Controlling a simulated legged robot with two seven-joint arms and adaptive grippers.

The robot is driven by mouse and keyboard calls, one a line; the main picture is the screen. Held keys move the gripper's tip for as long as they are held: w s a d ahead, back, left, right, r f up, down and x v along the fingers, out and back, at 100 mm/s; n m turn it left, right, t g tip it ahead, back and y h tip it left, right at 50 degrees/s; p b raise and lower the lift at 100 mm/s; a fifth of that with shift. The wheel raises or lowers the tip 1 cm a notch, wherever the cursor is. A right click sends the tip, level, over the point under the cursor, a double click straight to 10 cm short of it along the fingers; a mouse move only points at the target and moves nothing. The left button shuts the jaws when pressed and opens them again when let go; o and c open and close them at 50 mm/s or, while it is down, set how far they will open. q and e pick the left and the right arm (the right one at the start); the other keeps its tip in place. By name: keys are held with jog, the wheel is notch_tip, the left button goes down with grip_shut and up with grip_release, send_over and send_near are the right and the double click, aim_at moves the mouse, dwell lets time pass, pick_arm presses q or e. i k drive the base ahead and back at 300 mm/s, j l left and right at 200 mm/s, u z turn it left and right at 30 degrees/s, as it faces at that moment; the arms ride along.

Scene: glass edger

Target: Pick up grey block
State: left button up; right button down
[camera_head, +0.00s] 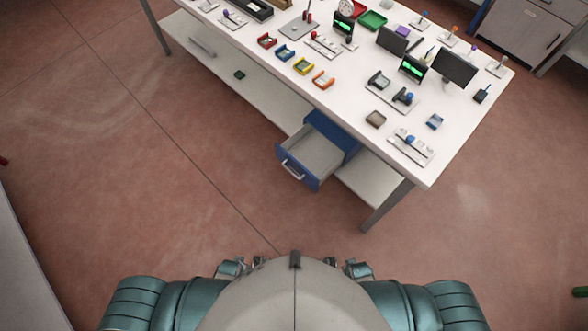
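A small grey-brown block-like piece (375,119) lies on the near right part of the white table; it looks most like the grey block, though its exact shape is too small to tell. A blue-grey piece (435,121) lies to its right. My two arms are drawn in close to my body at the bottom of the view. Small metal parts that look like my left gripper (232,267) and my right gripper (354,268) show beside my body, mostly hidden. Both are far from the table, and their fingers cannot be made out.
The white table (250,45) holds several coloured bins, screens and small fixtures. A blue drawer (312,160) stands pulled open under its near edge. A table leg (387,205) stands at the near corner. The red-brown floor (150,190) between me and the table is clear.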

aim_at(381, 82)
jog(key=i+l+z, duration=0.15)
jog(key=l+z, duration=0.3)
jog(key=i+l+z, duration=0.2)
jog(key=z, duration=0.2)
jog(key=i+l+z, duration=0.25)
jog(key=z, duration=0.2)
